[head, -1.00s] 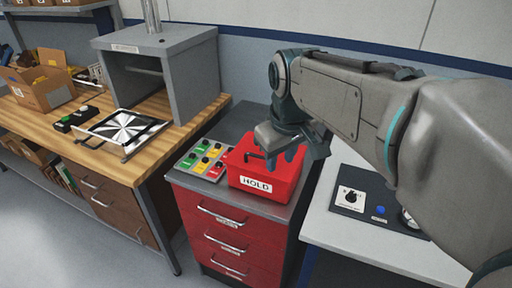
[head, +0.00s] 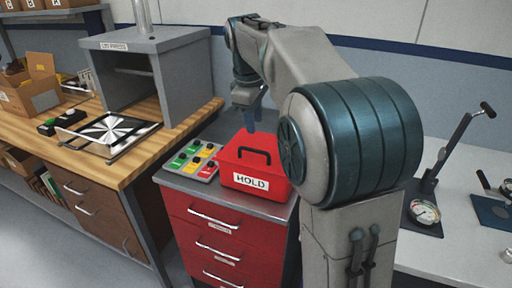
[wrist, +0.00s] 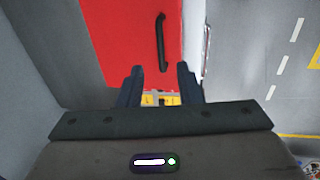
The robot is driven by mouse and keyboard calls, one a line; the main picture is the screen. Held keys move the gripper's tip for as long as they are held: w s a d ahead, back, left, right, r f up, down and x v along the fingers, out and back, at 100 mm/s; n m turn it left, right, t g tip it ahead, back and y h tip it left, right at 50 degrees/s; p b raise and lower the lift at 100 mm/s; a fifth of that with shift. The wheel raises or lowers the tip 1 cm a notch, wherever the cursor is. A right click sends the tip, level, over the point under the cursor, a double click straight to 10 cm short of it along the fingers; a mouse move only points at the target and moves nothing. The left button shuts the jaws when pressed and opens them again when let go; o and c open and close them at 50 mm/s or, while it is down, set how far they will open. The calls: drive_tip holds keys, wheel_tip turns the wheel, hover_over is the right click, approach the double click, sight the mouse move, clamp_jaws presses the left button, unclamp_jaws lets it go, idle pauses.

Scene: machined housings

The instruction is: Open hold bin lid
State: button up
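The red hold bin (head: 236,177) stands on the red drawer cabinet, with a white HOLD label on its front. Its red lid (head: 233,158) looks closed. A black handle (head: 255,152) stands on the lid; in the wrist view the handle (wrist: 161,42) lies on the red lid (wrist: 120,40), just beyond my fingertips. My gripper (head: 250,122) is above the back part of the bin, pointing down. In the wrist view my gripper (wrist: 160,82) has its two dark fingers apart with nothing between them. My arm hides the bin's right edge.
A panel of green, yellow and red tags (head: 194,160) lies left of the bin. A grey press housing (head: 150,75) stands on the wooden bench (head: 130,170). At right, a lever stand with a gauge (head: 424,212) is on the white table (head: 450,245).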

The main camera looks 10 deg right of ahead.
sight(257, 151)
drive_tip(key=f, duration=0.3)
drive_tip(key=w+f, duration=0.1)
drive_tip(key=f, duration=0.2)
drive_tip(key=d+f+b, duration=0.1)
drive_tip(key=f, duration=0.2)
drive_tip(key=shift+w, duration=0.25)
clamp_jaws()
